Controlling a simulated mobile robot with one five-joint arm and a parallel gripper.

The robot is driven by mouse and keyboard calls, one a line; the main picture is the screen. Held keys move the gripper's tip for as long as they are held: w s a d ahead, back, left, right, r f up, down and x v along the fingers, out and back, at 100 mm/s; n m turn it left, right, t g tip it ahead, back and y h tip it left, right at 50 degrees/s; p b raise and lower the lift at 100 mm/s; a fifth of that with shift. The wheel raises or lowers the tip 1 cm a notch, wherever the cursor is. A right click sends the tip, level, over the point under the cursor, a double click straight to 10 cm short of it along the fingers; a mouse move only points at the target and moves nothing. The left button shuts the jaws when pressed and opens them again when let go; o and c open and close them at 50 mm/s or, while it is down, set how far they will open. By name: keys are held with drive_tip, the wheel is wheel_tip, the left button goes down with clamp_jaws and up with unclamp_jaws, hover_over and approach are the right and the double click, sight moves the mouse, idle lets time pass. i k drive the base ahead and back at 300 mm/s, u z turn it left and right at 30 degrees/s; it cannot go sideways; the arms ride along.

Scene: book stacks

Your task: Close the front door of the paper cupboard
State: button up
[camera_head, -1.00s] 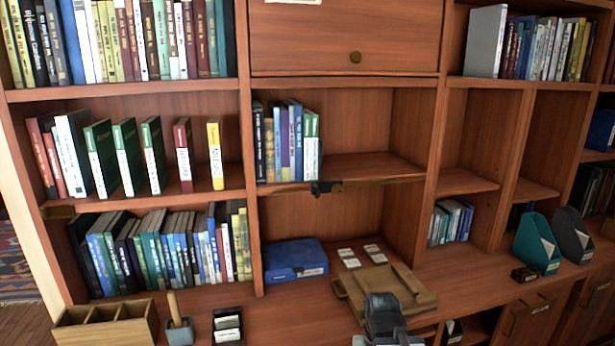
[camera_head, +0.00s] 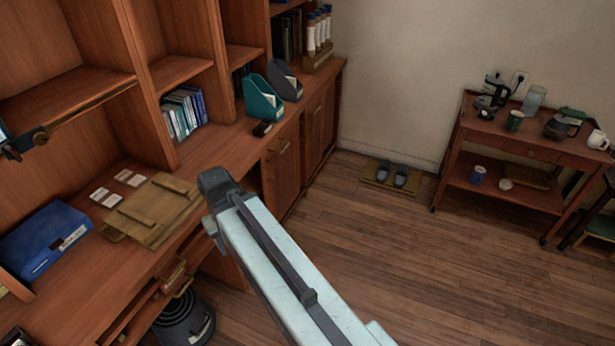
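Lower wooden cupboard doors show below the counter in the middle of the view. The nearer door (camera_head: 284,165) has a metal pull near its top, and another door (camera_head: 319,122) stands beyond it. I cannot read a label to tell which belongs to the paper cupboard, nor whether either is slightly ajar. The dark end of my arm, with my gripper (camera_head: 215,187), is in front of the counter, left of the nearer door. Its fingers cannot be made out. My pale arm hides part of the cabinet front and floor.
The counter holds a blue box (camera_head: 45,238), a wooden board (camera_head: 155,212) and a teal file holder (camera_head: 262,98). A dark bin (camera_head: 185,322) stands below. The floor between is clear.

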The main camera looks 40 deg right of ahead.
sight(279, 170)
drive_tip(key=u, duration=2.7)
drive_tip(key=k, duration=1.65)
drive_tip(key=z, duration=1.7)
drive_tip(key=i, duration=0.85)
drive_tip(key=z, duration=0.05)
